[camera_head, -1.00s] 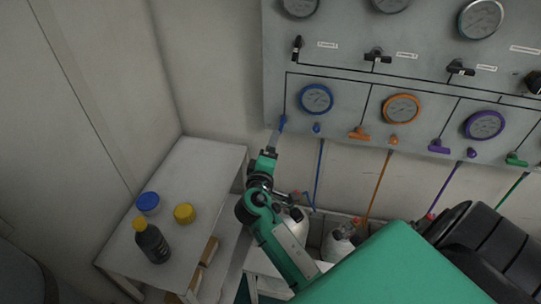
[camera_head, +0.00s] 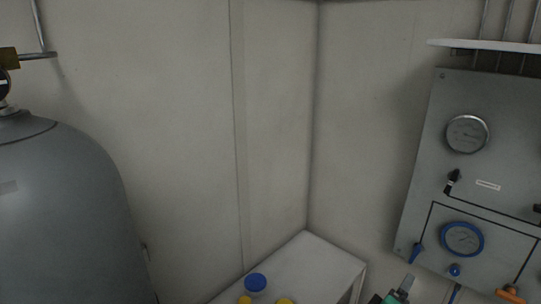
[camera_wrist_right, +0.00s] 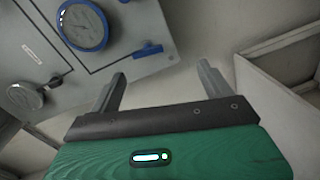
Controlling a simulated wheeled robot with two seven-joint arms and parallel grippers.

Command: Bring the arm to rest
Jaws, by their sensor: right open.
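My right gripper (camera_head: 407,281) shows only in part at the bottom edge of the head view, just below the blue lever handle (camera_head: 416,253) on the panel. In the right wrist view the gripper (camera_wrist_right: 162,72) is open, with its two dark fingers wide apart and nothing between them. The blue lever handle (camera_wrist_right: 147,50) lies beyond the fingertips there, apart from both fingers. My left gripper is in neither view.
The grey panel (camera_head: 424,185) with a blue gauge (camera_head: 462,238), a blue knob (camera_head: 455,269) and a silver gauge (camera_head: 467,133) stands at right. A white table (camera_head: 315,262) with a blue-lidded item (camera_head: 255,282) is at the bottom. A large grey tank (camera_head: 60,215) stands at left.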

